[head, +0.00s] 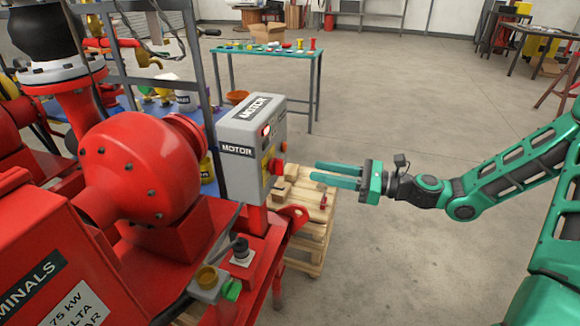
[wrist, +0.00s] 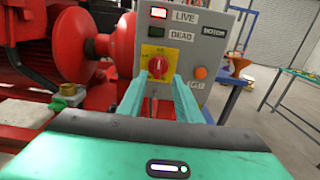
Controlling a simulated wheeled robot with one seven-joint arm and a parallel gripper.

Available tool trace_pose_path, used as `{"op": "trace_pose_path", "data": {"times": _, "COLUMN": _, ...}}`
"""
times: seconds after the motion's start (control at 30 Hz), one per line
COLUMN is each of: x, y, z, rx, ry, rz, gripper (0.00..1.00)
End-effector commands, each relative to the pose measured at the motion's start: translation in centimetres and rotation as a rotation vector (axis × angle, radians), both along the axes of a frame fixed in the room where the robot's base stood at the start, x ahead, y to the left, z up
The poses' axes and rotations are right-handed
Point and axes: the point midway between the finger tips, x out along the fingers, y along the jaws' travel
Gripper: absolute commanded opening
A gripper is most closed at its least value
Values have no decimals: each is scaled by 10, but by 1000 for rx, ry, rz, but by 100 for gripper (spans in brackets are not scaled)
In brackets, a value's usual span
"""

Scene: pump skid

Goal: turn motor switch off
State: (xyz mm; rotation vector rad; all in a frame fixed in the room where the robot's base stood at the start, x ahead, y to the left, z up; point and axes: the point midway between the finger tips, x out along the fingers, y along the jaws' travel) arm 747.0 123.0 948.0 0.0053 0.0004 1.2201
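The grey motor control box (head: 240,165) stands left of my gripper in the head view. In the wrist view its face (wrist: 220,40) shows a red rotary switch (wrist: 157,66) on a yellow plate (wrist: 158,50). The LIVE lamp (wrist: 159,13) glows red and the DEAD lamp (wrist: 157,34) is dark green. The knob's exact setting is too small to read. My gripper (head: 313,172) is open and empty, with a gap between its teal fingers. It points at the box, apart from it. In the wrist view the fingertips (wrist: 160,78) appear just below the knob.
An orange round button (wrist: 200,73) sits right of the switch. The red pump and motor (head: 140,170) stand left of the box. A wooden pallet (head: 310,215) lies below my gripper. A green-topped table (head: 285,52) stands behind; open floor lies to the right.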

Motion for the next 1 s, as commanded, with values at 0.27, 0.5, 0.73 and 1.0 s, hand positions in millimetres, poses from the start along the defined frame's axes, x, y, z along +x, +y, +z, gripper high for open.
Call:
{"op": "trace_pose_path", "data": {"times": 0.27, "x": 15, "y": 47, "z": 0, "rx": -1, "ry": -3, "rz": 6, "gripper": 31}}
{"op": "trace_pose_path", "data": {"times": 0.5, "x": 27, "y": 78, "z": 0, "rx": -3, "ry": -2, "rz": 4, "gripper": 31}}
{"op": "trace_pose_path", "data": {"times": 0.73, "x": 32, "y": 89, "z": -1, "rx": -4, "ry": -2, "rz": 2, "gripper": 31}}
{"op": "trace_pose_path", "data": {"times": 1.0, "x": 32, "y": 90, "z": -1, "rx": -4, "ry": -2, "rz": 2, "gripper": 26}}
